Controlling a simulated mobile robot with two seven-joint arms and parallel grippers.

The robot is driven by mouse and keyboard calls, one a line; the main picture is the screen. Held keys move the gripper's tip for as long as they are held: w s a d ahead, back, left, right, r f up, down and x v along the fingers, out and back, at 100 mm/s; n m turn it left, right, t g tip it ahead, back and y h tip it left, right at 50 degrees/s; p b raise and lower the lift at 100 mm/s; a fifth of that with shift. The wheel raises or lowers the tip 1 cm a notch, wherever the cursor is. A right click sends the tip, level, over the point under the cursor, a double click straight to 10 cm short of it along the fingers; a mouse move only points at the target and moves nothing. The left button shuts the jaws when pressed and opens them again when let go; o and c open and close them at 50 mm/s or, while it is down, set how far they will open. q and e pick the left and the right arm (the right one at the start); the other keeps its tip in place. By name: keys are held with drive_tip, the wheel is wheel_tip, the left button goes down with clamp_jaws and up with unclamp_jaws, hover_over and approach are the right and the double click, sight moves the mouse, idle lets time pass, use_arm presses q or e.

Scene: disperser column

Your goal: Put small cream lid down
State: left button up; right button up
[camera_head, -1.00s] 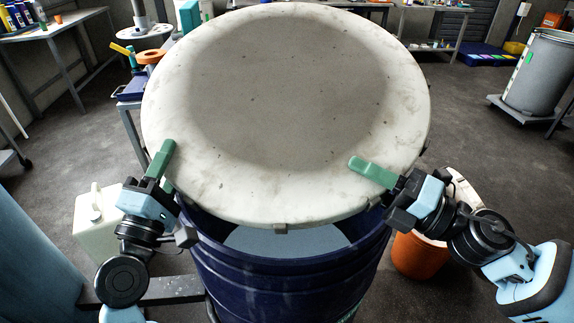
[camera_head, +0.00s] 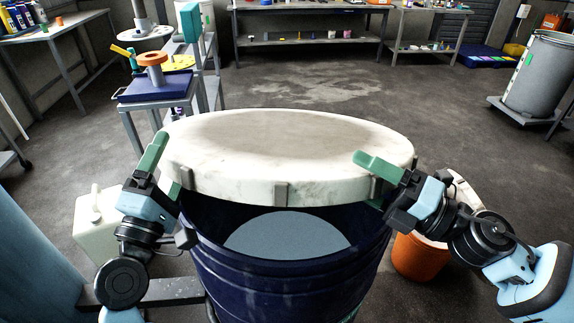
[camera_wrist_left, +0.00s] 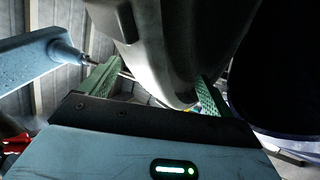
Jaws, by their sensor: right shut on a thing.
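The cream lid (camera_head: 285,145) is a wide round disc with a thick rim and small lugs. It hangs nearly level above the open dark-blue drum (camera_head: 285,285), apart from the drum's near rim. My right gripper (camera_head: 368,180) is shut on the lid's right edge. My left gripper (camera_head: 165,168) has its green fingers around the lid's left edge, one above and one below. In the left wrist view the fingers (camera_wrist_left: 155,85) stand apart with the lid's pale rim (camera_wrist_left: 160,50) between them; whether both touch it is unclear. Pale grey-blue contents show inside the drum.
An orange bucket (camera_head: 417,257) stands right of the drum and a white canister (camera_head: 95,225) left of it. A small table (camera_head: 155,100) with a blue tray is behind left. A grey drum (camera_head: 540,75) stands far right. Open floor lies behind the lid.

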use_arm(q)
drive_tip(key=shift+s+d+f+n, duration=0.1)
drive_tip(key=shift+d+f+n, duration=0.2)
drive_tip(key=shift+n, duration=0.1)
use_arm(e)
drive_tip(key=shift+r, duration=0.2)
use_arm(q)
drive_tip(key=shift+m, duration=0.4)
drive_tip(key=v, duration=0.6)
drive_tip(key=shift+s+a, duration=0.15)
drive_tip(key=shift+s, duration=0.15)
use_arm(e)
drive_tip(key=shift+w+f, duration=0.1)
drive_tip(key=shift+s, duration=0.2)
drive_tip(key=shift+w, duration=0.15)
use_arm(q)
drive_tip(key=shift+s+a+f, duration=0.1)
drive_tip(key=shift+s+a, duration=0.1)
drive_tip(key=shift+s, duration=0.3)
